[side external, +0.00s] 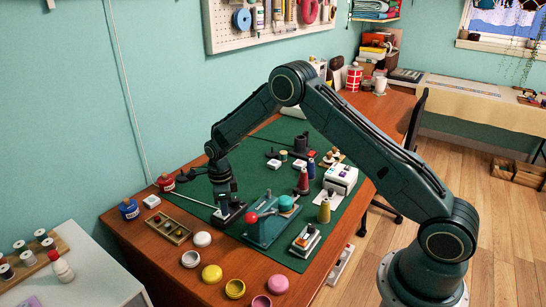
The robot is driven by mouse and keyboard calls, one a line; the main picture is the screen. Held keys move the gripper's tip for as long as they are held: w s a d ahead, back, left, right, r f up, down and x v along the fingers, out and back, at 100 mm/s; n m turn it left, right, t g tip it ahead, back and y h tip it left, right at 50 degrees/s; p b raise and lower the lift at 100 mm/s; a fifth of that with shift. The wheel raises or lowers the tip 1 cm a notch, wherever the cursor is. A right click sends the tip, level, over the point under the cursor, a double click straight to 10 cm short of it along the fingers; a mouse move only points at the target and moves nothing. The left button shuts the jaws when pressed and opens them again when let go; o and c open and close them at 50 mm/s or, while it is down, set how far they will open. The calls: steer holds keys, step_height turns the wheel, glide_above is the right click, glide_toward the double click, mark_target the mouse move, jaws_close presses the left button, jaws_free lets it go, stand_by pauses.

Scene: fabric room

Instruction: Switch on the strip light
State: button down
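I cannot make out a strip light or a clearly marked switch for one. A small white box (151,201) sits near the left edge of the table, and another white box (274,164) sits on the green mat. A teal device with a red ball knob (252,217) stands at the front of the mat. My gripper (226,203) points down over the mat's left part, just left of and behind the red knob. It is small and dark here, so its fingers and anything between them cannot be made out.
The green mat (180,188) holds thread spools, a white machine (340,179) and small stands. A pale rod (192,200) lies left of my gripper. A thin cable (118,60) runs down the wall.

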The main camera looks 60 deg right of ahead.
steer(key=shift+f, duration=0.5)
steer(key=shift+r, duration=1.9)
